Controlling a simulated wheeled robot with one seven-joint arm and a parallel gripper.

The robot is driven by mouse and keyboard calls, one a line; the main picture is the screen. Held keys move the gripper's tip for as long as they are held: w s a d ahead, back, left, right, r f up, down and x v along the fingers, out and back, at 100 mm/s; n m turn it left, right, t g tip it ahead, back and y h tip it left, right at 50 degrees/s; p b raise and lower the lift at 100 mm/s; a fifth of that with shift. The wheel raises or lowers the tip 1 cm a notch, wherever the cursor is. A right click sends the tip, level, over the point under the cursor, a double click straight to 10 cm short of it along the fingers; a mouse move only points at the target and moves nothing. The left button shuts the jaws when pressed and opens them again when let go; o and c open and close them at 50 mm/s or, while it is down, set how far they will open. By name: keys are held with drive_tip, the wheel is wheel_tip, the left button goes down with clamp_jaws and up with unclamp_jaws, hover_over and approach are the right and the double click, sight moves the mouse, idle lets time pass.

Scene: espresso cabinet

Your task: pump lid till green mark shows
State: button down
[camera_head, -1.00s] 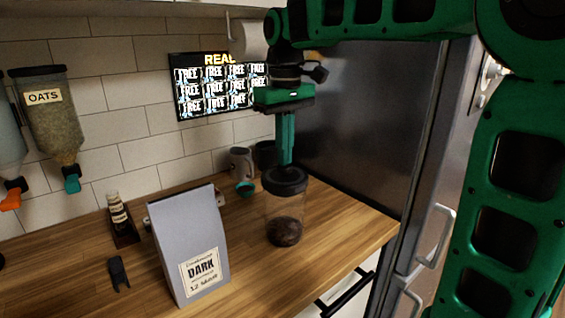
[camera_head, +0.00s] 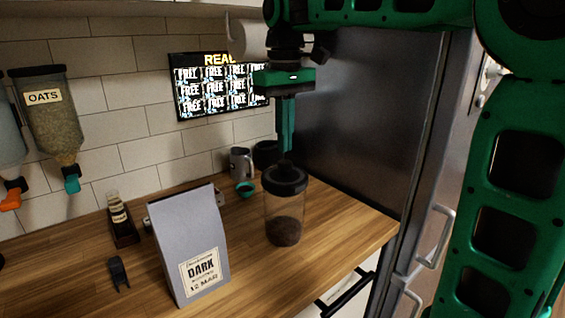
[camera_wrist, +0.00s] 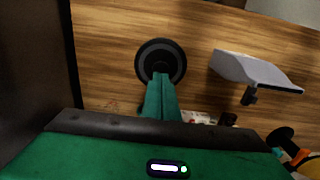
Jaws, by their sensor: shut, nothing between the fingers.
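A clear canister (camera_head: 283,212) with dark contents at its bottom stands upright on the wooden counter. Its black round lid (camera_head: 285,180) is on top, and the lid (camera_wrist: 149,57) also shows in the wrist view. No green mark can be made out on the lid. My gripper (camera_head: 286,155) is shut, empty and pointing down, with its tips just above or touching the lid's middle; I cannot tell which. In the wrist view the green fingers (camera_wrist: 161,80) are together and overlap the lid's near part.
A grey bag labelled DARK (camera_head: 188,245) stands left of the canister. A mug (camera_head: 241,162) and a small teal cup (camera_head: 245,189) are behind it. A dark fridge (camera_head: 360,130) rises at the right. Counter in front of the canister is clear.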

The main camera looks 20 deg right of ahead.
sight(285, 161)
drive_tip(key=shift+r, duration=1.75)
drive_tip(key=shift+f+m, duration=2.4)
drive_tip(key=shift+m, duration=0.6)
drive_tip(key=shift+f, duration=1.15)
drive_tip(key=shift+r, duration=0.15)
idle(0.4)
drive_tip(key=shift+r, duration=3.4)
